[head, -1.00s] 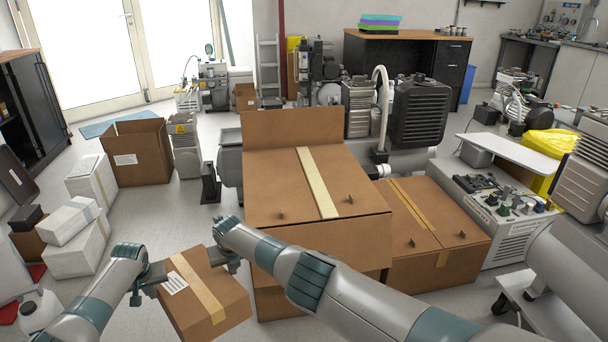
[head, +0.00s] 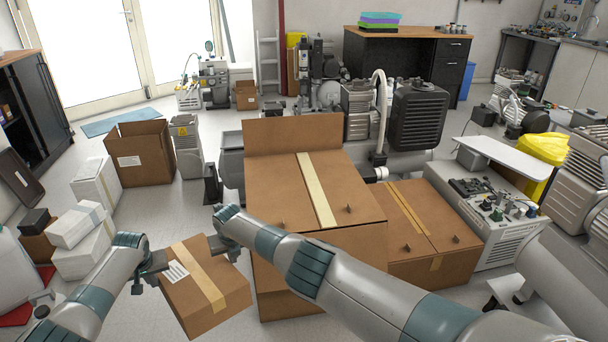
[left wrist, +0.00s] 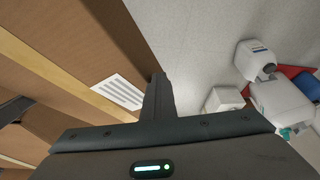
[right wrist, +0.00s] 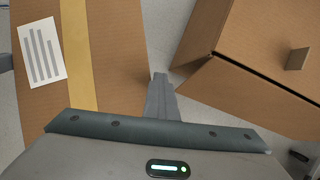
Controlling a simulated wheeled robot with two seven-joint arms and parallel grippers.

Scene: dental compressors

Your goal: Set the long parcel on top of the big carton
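The long parcel (head: 190,302) is a brown box with yellow tape and a white label, at the lower left of the head view, tilted in the picture. My left gripper (head: 150,274) is at its left side and my right gripper (head: 222,246) at its far right side. In the wrist views the fingers of my left gripper (left wrist: 157,98) and right gripper (right wrist: 160,98) look closed together beside the parcel; exact contact is unclear. The parcel seems held between them, off the floor. The big carton (head: 275,190) stands right of the parcel, its taped top clear, a flap upright behind.
A lower carton (head: 430,225) adjoins the big carton on the right, beside a grey machine (head: 510,235). An open box (head: 140,160) and white boxes (head: 95,190) stand at the left. My right arm crosses in front of the big carton.

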